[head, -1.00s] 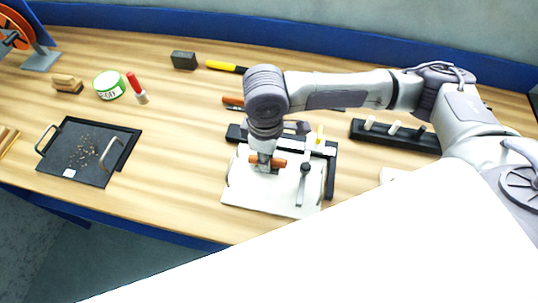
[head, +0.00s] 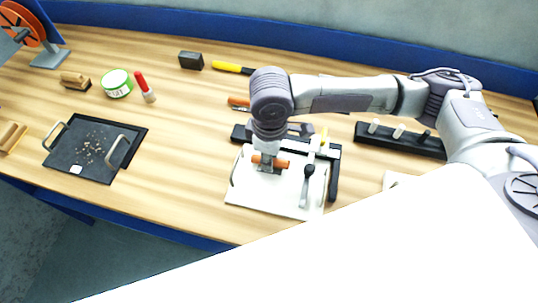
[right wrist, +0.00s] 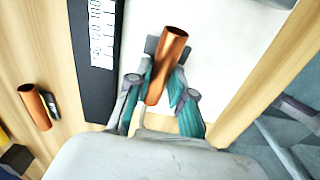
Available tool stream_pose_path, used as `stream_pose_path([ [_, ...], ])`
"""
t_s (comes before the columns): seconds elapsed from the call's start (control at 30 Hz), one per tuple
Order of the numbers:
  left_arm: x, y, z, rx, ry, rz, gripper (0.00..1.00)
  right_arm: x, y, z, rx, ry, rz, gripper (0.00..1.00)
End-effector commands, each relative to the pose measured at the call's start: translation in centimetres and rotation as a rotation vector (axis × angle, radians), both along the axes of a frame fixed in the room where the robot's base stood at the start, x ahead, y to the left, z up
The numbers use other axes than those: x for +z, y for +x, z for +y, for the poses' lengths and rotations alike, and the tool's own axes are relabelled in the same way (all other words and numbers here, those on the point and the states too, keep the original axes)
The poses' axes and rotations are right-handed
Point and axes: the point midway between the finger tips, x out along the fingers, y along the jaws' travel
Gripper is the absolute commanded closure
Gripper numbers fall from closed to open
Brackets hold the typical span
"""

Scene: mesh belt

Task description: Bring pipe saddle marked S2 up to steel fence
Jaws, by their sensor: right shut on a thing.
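The pipe saddle is a small grey block (right wrist: 153,45) with a copper-coloured pipe piece (right wrist: 168,60) lying across it; no S2 mark is readable. The pipe piece also shows in the head view (head: 280,163), low over the white board. My right gripper (right wrist: 158,92) is shut on the pipe saddle, its teal-padded fingers on either side; the exact contact is partly hidden. The fence seems to be the dark bar with a scale (right wrist: 97,60) along the board's back edge, apart from the pipe piece. My left gripper is not in view.
The white board (head: 255,199) carries a black-knobbed lever (head: 308,172) near its right side. A dark peg rack (head: 400,139) stands to the right. A handled dark tray (head: 90,160) lies far left. Another copper piece (right wrist: 34,106) lies behind the board.

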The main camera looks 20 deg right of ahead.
Motion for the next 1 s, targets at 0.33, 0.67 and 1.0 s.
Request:
stream_pose_path([
  [0.33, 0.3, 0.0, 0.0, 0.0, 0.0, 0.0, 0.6, -0.8, -0.8, -1.1, -0.004, -0.02, 0.022, 1.0],
  [0.67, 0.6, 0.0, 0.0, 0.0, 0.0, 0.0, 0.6, -0.8, -1.0, -1.5, -0.004, -0.022, 0.022, 1.0],
  [1.0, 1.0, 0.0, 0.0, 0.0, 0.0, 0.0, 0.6, -0.8, -1.3, -2.1, -0.006, -0.024, 0.023, 1.0],
])
